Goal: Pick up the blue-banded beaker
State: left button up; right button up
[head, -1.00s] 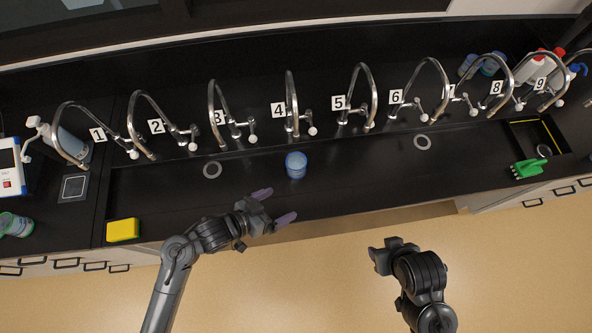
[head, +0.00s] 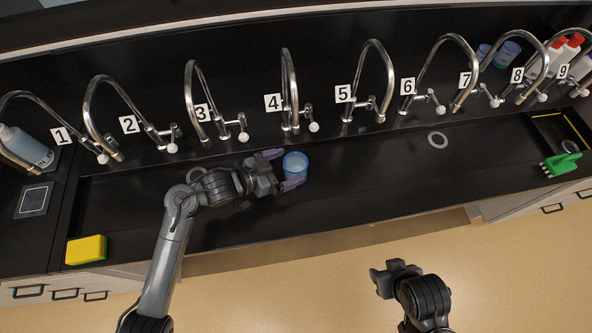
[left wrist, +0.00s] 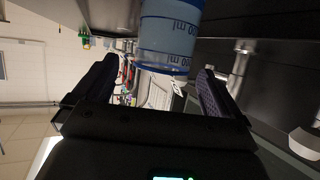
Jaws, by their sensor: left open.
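The blue-banded beaker (head: 295,165) stands upright on the black counter in front of tap 4 in the head view. In the left wrist view the beaker (left wrist: 170,38) shows close up, with volume marks and a blue band. My left gripper (head: 283,169) is open, with one finger on the far side of the beaker and one on the near side. The beaker lies between the fingertips; I cannot tell whether either finger touches it. My right gripper (head: 384,280) hangs over the floor, away from the counter; whether its jaws are open is unclear.
Numbered curved taps line the back of the counter; tap 4 (head: 290,90) is just behind the beaker. A yellow sponge (head: 86,249) lies at the left front. A green brush (head: 561,163) and several bottles are at the right. The counter right of the beaker is clear.

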aim_at(305, 160)
pick_arm(q)
jog(key=shift+f+b+x, duration=0.2)
jog(key=shift+b+x, duration=0.3)
jog(key=shift+x, duration=2.5)
jog(key=shift+w+a, duration=0.1)
jog(key=shift+a, duration=0.05)
jog(key=c, duration=1.1)
jog(key=shift+c, duration=1.2)
jog(key=shift+r, duration=0.2)
